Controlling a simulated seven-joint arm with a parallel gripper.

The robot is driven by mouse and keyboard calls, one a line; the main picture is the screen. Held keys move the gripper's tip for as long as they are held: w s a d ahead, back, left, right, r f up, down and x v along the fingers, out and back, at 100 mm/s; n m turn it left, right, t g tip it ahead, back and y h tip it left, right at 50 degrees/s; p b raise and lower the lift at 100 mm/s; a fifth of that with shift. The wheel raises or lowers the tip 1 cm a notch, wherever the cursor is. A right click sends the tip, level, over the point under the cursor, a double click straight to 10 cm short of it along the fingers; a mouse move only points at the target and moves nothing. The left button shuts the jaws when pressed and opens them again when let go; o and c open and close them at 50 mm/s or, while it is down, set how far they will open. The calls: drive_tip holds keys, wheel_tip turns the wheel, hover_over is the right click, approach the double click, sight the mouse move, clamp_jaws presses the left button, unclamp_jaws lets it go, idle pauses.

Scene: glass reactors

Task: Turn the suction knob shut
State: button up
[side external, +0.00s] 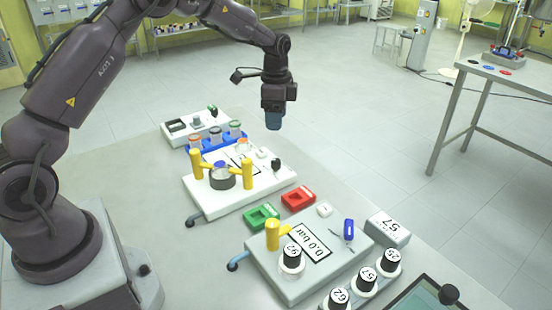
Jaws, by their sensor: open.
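My gripper (273,122) hangs pointing down above the far right of the bench, high over the white devices and apart from them. Its fingers are blue and too small to show the gap; nothing is seen held. I cannot tell which of these is the suction knob.
Black-capped numbered bottles (365,281) and a box marked 57 (388,228) stand near right. A blue rack (217,141) of jars is at the back. Space around my gripper is clear.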

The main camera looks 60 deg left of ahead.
sight(276, 160)
wheel_tip(276, 160, down, 13)
drive_tip(key=shift+r, duration=0.1)
idle(0.3)
drive_tip(key=c, duration=0.9)
drive_tip(key=shift+c, duration=0.2)
